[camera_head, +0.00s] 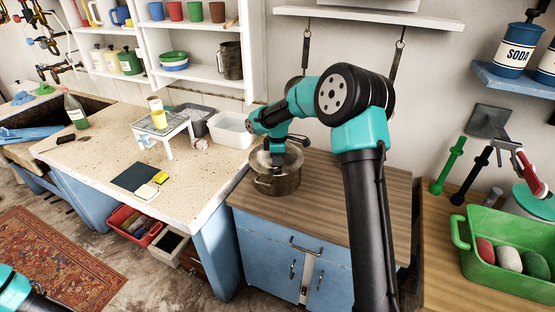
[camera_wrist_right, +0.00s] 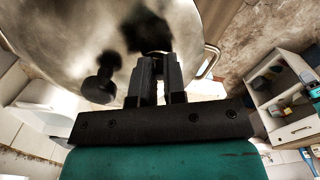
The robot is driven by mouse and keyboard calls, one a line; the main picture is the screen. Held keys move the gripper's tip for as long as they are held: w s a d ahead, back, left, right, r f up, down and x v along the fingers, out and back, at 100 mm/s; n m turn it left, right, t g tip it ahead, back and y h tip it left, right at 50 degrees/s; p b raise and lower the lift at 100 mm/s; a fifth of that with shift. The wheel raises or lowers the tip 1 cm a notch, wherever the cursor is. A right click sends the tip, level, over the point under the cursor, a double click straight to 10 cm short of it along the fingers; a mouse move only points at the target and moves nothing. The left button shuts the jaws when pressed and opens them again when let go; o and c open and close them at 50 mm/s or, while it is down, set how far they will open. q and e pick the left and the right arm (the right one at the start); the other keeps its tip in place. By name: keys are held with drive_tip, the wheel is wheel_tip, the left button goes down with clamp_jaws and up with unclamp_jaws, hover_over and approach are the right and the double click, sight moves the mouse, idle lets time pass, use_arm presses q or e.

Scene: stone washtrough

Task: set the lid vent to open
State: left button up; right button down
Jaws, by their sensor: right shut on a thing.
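The metal pot (camera_head: 278,184) stands on the wooden top of the blue cabinet, with its shiny lid (camera_head: 259,160) on it. In the right wrist view the lid (camera_wrist_right: 60,45) fills the upper left, and a black knob (camera_wrist_right: 100,86) stands up from it, left of the fingers and apart from them. My right gripper (camera_head: 277,162) points down at the lid. In its wrist view the fingers (camera_wrist_right: 156,60) are close together on a small dark lid part, mostly hidden between the tips. I cannot read the vent's setting. My left gripper is out of view; only part of that arm shows.
A speckled counter (camera_head: 100,160) with a small white stand (camera_head: 160,130) and white tub (camera_head: 232,130) is left of the pot. A green crate (camera_head: 505,268) of stones is at right. A shelf (camera_head: 370,18) hangs above. The cabinet top (camera_head: 340,185) right of the pot is clear.

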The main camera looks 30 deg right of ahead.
sight(272, 169)
drive_tip(key=m, duration=0.2)
drive_tip(key=a+m, duration=0.1)
drive_tip(key=m, duration=0.3)
drive_tip(key=shift+s+a, duration=0.2)
drive_tip(key=shift+s, duration=0.05)
drive_tip(key=m, duration=0.2)
drive_tip(key=a+m, duration=0.1)
drive_tip(key=m, duration=0.2)
drive_tip(key=shift+m, duration=0.3)
drive_tip(key=c, duration=1.5)
unclamp_jaws()
drive_tip(key=shift+o, duration=0.2)
wheel_tip(272, 169, up, 18)
drive_tip(key=shift+f, duration=0.25)
